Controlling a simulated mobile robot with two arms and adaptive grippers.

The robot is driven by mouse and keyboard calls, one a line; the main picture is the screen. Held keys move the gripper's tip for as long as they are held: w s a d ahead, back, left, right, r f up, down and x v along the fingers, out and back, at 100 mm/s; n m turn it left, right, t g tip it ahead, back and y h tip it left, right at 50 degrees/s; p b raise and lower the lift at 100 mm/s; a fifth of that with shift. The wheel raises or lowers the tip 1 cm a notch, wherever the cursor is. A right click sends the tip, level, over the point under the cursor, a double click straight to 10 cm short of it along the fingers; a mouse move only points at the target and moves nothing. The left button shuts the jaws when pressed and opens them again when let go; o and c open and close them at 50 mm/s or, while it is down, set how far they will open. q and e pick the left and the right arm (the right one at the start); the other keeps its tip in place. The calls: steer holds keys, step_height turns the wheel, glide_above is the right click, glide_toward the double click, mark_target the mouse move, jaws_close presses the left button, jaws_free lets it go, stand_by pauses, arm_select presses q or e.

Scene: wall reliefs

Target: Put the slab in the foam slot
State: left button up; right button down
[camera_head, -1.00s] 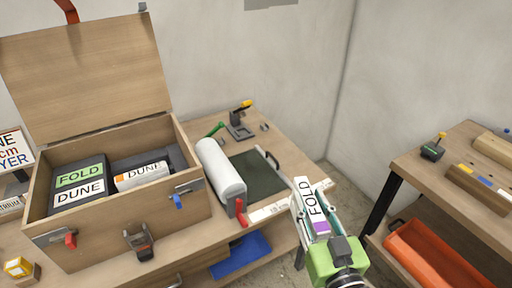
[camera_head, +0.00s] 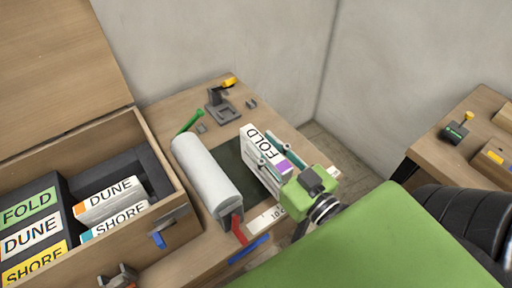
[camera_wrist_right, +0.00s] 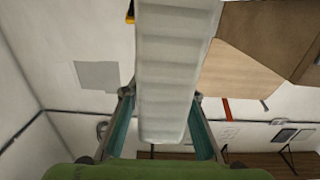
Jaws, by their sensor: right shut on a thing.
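My right gripper (camera_head: 270,170) is shut on a white slab (camera_head: 250,143) marked FOLD with a purple patch. It holds the slab over the dark green mat, right of the white roll. In the right wrist view the slab's pale ribbed face (camera_wrist_right: 168,75) stands between the two fingers. The open wooden case (camera_head: 186,232) is at the left. In it, dark foam (camera_head: 148,162) holds a DUNE slab (camera_head: 110,198) and a SHORE slab (camera_head: 118,222). A black block (camera_head: 62,200) beside them bears FOLD, DUNE and SHORE labels. An empty slot cannot be made out clearly. My left gripper is not in view.
The white roll (camera_head: 205,172) with a red handle lies between the case and the slab. The case lid (camera_head: 60,60) stands open. A grey stand (camera_head: 218,105) is at the bench's back. A second bench (camera_head: 445,150) is at the right.

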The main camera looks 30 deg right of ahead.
steer(key=w+d+f, duration=0.1)
steer(key=w, duration=0.1)
steer(key=w+d+f, duration=0.1)
steer(key=w, duration=0.1)
steer(key=w+d+f, duration=0.1)
steer(key=shift+w+p, duration=0.3)
steer(key=shift+w, duration=0.1)
steer(key=w+d+f, duration=0.1)
steer(key=w+f, duration=0.2)
steer(key=f, duration=0.5)
steer(key=shift+w+d+f+b, duration=0.15)
steer(key=shift+w+d+b, duration=0.15)
steer(key=shift+w+d, duration=0.1)
steer(key=shift+f, duration=0.15)
steer(key=c, duration=1.6)
jaws_free()
steer(key=shift+f, duration=0.1)
steer(key=shift+c, duration=0.2)
steer(key=shift+s, duration=0.1)
